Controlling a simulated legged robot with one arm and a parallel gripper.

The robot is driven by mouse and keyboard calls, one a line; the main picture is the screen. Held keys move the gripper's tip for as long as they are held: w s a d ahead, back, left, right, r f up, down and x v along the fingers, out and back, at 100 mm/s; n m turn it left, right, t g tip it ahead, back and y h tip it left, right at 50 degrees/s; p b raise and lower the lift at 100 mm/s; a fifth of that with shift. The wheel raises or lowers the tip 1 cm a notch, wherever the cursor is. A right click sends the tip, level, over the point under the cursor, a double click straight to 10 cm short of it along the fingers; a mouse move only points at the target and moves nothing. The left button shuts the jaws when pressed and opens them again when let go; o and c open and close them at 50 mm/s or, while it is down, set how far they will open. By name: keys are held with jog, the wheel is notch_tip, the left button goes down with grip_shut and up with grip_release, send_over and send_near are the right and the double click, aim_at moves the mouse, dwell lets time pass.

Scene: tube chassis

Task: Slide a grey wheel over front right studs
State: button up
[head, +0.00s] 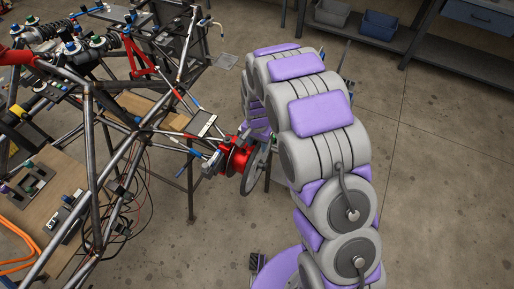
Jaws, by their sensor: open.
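A grey wheel (257,168), seen almost edge-on, stands upright close beside the red hub (236,158) at the right end of the chassis. Their outlines overlap, so I cannot tell whether the wheel is seated on the studs or apart from them. The studs themselves are too small to make out. My grey and purple arm rises on the right and bends over toward the far side, with its lower far part close above the wheel. My gripper's fingers are hidden behind the arm links.
The tube chassis (92,140) fills the left side, with rods and loose cables. A wooden table top (45,190) lies under it at lower left. The concrete floor at right is clear.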

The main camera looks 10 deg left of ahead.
notch_tip(320, 180, up, 12)
jog(key=p, duration=0.1)
jog(key=shift+f, duration=0.1)
